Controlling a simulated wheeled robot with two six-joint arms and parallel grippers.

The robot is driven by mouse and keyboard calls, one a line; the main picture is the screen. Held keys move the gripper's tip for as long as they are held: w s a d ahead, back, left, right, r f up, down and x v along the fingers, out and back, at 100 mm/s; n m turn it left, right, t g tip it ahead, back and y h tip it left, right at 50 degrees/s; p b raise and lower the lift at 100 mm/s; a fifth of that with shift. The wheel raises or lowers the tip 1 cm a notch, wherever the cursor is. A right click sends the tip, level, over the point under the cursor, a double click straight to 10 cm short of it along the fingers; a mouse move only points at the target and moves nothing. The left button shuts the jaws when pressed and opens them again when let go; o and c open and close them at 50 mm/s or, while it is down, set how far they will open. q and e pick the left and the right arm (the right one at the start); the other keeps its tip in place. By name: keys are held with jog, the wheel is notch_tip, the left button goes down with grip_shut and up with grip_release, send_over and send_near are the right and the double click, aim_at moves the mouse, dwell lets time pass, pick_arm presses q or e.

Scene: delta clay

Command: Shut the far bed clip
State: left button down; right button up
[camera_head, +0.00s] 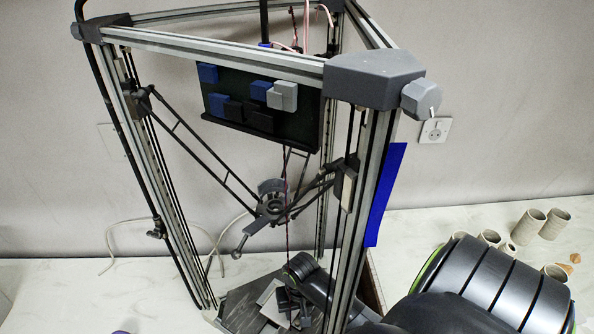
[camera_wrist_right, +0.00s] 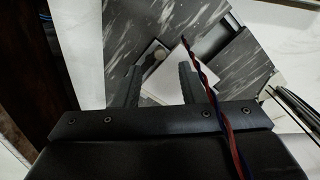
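The delta printer's bed, a grey streaked base (camera_head: 238,306) with a pale plate (camera_head: 272,311) on it, lies low inside the frame. My right gripper (camera_head: 287,303) reaches in low from the right, over the bed. In the right wrist view its two fingers (camera_wrist_right: 158,84) stand apart with nothing held between them. Beyond them are the streaked grey base (camera_wrist_right: 143,20) and the pale plate (camera_wrist_right: 168,82). A dark piece with a small round pale spot (camera_wrist_right: 160,55) shows between the fingertips; I cannot tell whether it is the far bed clip or its state. My left gripper is not in view.
The printer's metal posts (camera_head: 378,200) stand around the bed, one close beside my right arm. The print head (camera_head: 271,202) hangs on thin rods above the bed. A twisted red and blue cable (camera_wrist_right: 212,95) crosses beside the right finger. Several pale cups (camera_head: 528,226) stand at the right.

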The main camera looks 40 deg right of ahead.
aim_at(297, 322)
jog(key=shift+w+f+p, duration=0.1)
jog(key=shift+f+p, duration=0.2)
jog(key=shift+f, duration=2.4)
grip_shut()
